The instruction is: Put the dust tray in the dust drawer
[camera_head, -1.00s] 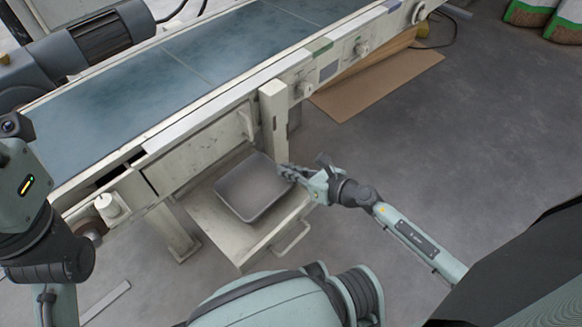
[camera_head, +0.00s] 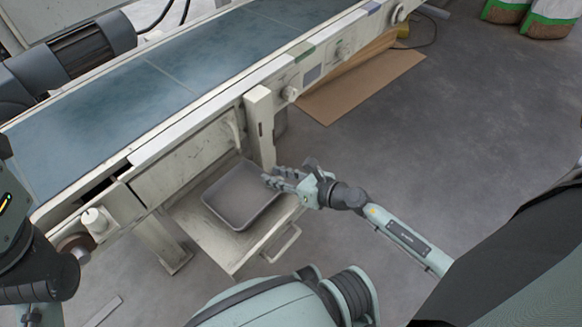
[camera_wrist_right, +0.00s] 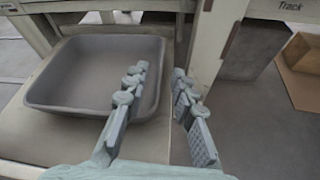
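The dust tray (camera_head: 232,202) is a grey, shallow, open tray with rounded corners and looks empty. It sits over the pale dust drawer (camera_head: 205,243), which is pulled out under the conveyor and has a front handle (camera_head: 282,243). The tray also shows in the right wrist view (camera_wrist_right: 85,75). My right gripper (camera_head: 272,178) is at the tray's right rim. In the wrist view its fingers (camera_wrist_right: 160,85) are apart, one over the tray's inside and one beyond its right wall. Contact with the wall cannot be told. My left gripper is out of view; only its arm shows at left.
The conveyor with its blue belt (camera_head: 110,118) runs above the drawer. A pale post (camera_head: 259,128) stands close behind the tray and my right gripper. Cardboard (camera_head: 360,85) lies on the floor behind.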

